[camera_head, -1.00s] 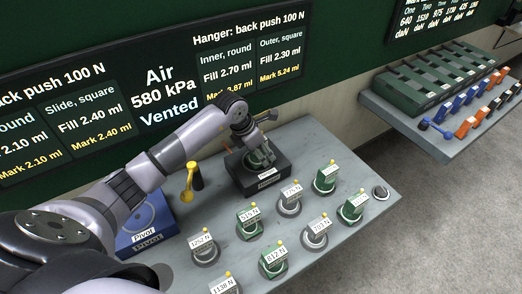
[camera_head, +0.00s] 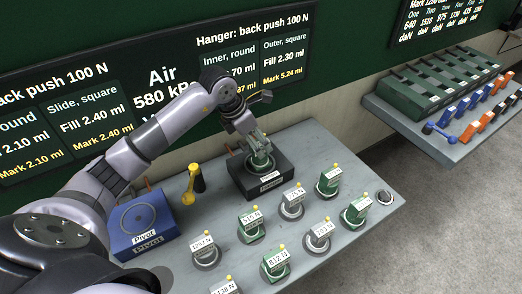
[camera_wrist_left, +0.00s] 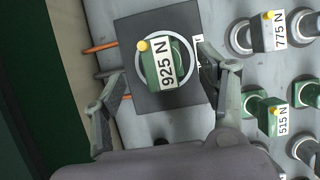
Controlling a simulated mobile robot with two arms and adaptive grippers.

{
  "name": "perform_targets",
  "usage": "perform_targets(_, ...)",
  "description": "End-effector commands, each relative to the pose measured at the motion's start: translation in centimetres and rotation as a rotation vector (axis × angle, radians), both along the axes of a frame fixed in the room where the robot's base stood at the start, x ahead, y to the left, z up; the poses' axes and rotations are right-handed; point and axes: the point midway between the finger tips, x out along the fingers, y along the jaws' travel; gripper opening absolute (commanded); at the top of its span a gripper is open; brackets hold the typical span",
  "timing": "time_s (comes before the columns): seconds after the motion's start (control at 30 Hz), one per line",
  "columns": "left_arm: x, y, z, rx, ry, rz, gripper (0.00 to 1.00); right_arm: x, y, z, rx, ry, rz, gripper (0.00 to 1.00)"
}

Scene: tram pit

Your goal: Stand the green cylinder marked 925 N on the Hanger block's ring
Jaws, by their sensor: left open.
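The green cylinder marked 925 N (camera_wrist_left: 177,50) stands on the Hanger block (camera_head: 266,182), seen from above in the left wrist view, inside or on its pale ring (camera_wrist_left: 141,72). In the head view the cylinder (camera_head: 262,164) looks upright, partly hidden by the fingers. My left gripper (camera_head: 252,142) is open just above it. In the left wrist view its fingers are apart, one on each side of the cylinder, with no visible contact. Whether the cylinder's base is fully seated cannot be seen. My right gripper is not in view.
Several labelled cylinders, such as 515 N (camera_head: 251,223) and 775 N (camera_head: 292,203), stand on the grey table (camera_head: 345,262) in front of the block. A blue Pivot block (camera_head: 145,240) and a yellow-handled lever (camera_head: 194,180) are to the left. A side shelf (camera_head: 440,145) is at right.

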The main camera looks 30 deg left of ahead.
Motion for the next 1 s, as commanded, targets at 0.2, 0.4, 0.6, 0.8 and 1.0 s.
perform_targets(0.2, -1.1, 0.7, 3.1, 0.001, -0.001, -0.001, 0.66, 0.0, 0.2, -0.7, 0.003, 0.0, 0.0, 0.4)
perform_targets(0.4, -1.5, 0.8, 4.0, 0.0, 0.001, 0.0, 0.66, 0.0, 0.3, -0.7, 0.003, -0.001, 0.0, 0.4)
perform_targets(0.6, -1.5, 0.8, 4.0, 0.0, 0.001, 0.0, 0.66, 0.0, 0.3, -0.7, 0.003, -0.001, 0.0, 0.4)
perform_targets(0.8, -1.5, 0.8, 4.0, 0.0, 0.001, 0.0, 0.66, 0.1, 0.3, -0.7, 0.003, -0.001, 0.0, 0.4)
perform_targets(1.0, -1.5, 0.8, 3.9, 0.0, 0.001, 0.0, 0.66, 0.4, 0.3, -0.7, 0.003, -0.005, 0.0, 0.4)
